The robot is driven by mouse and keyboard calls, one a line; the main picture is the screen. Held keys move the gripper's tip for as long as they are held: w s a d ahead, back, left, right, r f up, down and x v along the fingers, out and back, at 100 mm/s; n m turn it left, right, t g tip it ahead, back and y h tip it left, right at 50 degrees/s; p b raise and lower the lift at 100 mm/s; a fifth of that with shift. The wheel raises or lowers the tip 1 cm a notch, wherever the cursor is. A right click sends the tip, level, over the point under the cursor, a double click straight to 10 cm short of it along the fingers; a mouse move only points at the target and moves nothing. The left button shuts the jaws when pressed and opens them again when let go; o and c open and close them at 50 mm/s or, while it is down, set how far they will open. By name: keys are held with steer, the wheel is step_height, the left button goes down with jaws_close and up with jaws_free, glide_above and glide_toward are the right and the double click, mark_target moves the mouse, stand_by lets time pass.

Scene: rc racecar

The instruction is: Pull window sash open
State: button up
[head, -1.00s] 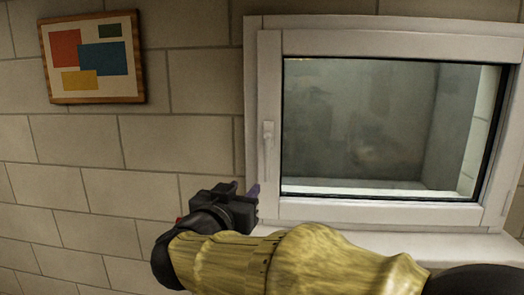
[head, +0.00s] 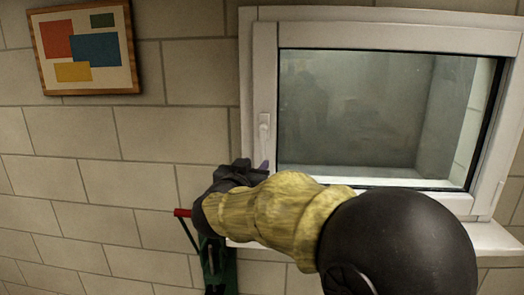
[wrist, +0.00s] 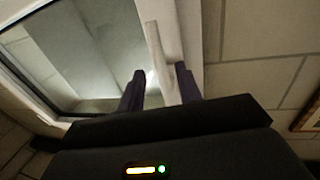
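The window sash (head: 389,186) has a white frame around a glass pane and looks shut in its outer frame. Its white handle (head: 264,133) is on the left side of the sash, with the lever pointing down. My gripper (head: 262,166) is just below the handle in the head view, partly hidden by my arm. In the wrist view my gripper (wrist: 160,84) is open, with a dark finger on each side of the handle lever (wrist: 157,52). Gaps show between lever and fingers; I cannot tell how deep the lever sits between them.
A framed picture (head: 85,47) hangs on the tiled wall (head: 70,135) at left. The window sill (head: 490,236) juts out below the window. A green thing with a red end (head: 182,213) shows below my arm, partly hidden.

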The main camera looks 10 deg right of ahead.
mark_target(262, 156)
steer(key=p+x, duration=0.2)
steer(key=x, duration=0.5)
steer(key=shift+w+d, duration=0.15)
steer(key=shift+w, duration=0.1)
jaws_close()
